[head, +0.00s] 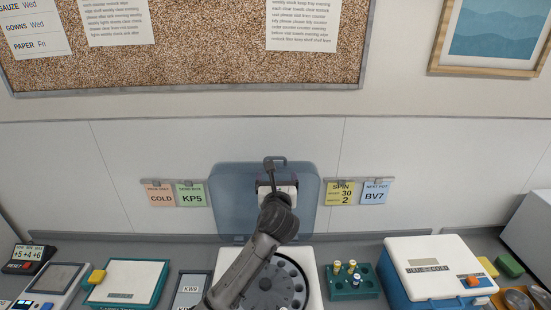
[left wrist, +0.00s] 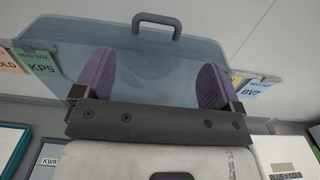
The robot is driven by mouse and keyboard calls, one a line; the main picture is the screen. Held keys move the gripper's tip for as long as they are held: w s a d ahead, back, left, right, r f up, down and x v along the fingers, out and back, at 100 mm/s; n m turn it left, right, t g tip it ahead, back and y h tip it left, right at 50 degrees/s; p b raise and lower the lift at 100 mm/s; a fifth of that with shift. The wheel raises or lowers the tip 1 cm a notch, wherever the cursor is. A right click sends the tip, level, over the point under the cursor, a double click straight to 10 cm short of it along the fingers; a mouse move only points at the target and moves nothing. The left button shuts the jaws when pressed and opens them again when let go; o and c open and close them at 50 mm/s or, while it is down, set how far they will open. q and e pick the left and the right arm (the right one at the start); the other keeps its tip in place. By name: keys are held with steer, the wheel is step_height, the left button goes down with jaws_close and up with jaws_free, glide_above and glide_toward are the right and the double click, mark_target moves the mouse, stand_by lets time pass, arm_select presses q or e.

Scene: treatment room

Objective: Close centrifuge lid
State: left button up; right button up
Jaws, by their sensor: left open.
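The centrifuge lid (head: 224,205) is a translucent blue panel standing raised at the back of the centrifuge (head: 312,283). Its grey handle (head: 279,159) is on the top edge. In the left wrist view the lid (left wrist: 65,70) fills the space beyond the fingers, with the handle (left wrist: 157,22) above them. The open centrifuge shows a dark round rotor with holes, partly hidden by my left arm. My left gripper (head: 277,181) is in front of the lid, below the handle. Its purple fingers are apart and empty in the left wrist view (left wrist: 157,78); contact with the lid cannot be told. My right gripper is out of view.
A green rack (head: 352,289) with several vials stands right of the centrifuge, then a blue-and-white box (head: 435,268). To the left are a teal-and-white box (head: 122,282) and a grey device (head: 188,290). The wall is close behind the lid.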

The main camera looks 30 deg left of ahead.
mark_target(276, 159)
arm_select(q)
steer(key=x, duration=0.9)
steer(key=shift+w+a+p, duration=0.15)
steer(key=shift+a+p, duration=0.1)
steer(key=shift+p, duration=0.15)
steer(key=shift+x, duration=1.05)
steer(key=c, duration=1)
steer(key=shift+o, duration=0.2)
steer(key=s+d+f+t+y+b, duration=0.2)
steer(key=s+d+b, duration=0.3)
steer(key=s, duration=0.4)
steer(key=s+d+f+t+y+b, duration=0.2)
steer(key=s+d+f+t+b, duration=0.1)
steer(key=s+d+b, duration=0.3)
steer(key=s+d+f, duration=0.1)
steer(key=s+d, duration=0.1)
steer(key=s, duration=0.2)
steer(key=shift+f+t, duration=0.4)
steer(key=shift+d, duration=0.1)
